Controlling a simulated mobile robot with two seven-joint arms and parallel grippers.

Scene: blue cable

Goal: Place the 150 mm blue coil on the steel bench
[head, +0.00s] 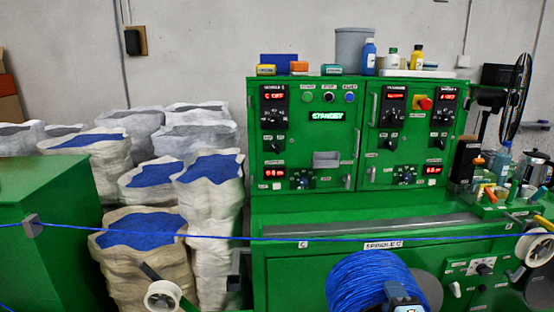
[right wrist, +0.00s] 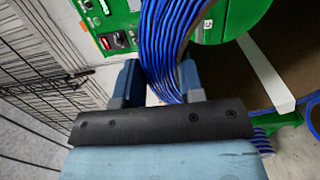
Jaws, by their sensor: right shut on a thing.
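The blue coil (head: 366,280) is a thick bundle of blue cable at the bottom centre of the head view, in front of the green machine. My right gripper (head: 404,303) is at its lower right edge, mostly cut off by the frame. In the right wrist view, the coil's strands (right wrist: 166,40) run down between the two fingers of the right gripper (right wrist: 160,88), which is shut on them. The coil's lower part is hidden. My left gripper is not in view. I cannot make out the steel bench.
A taut blue cable (head: 290,239) crosses the head view in front of the green machine (head: 300,205). Sacks of blue material (head: 140,232) stand left. Bottles and tools crowd the green table (head: 490,212) at right. A wire rack (right wrist: 40,85) shows in the wrist view.

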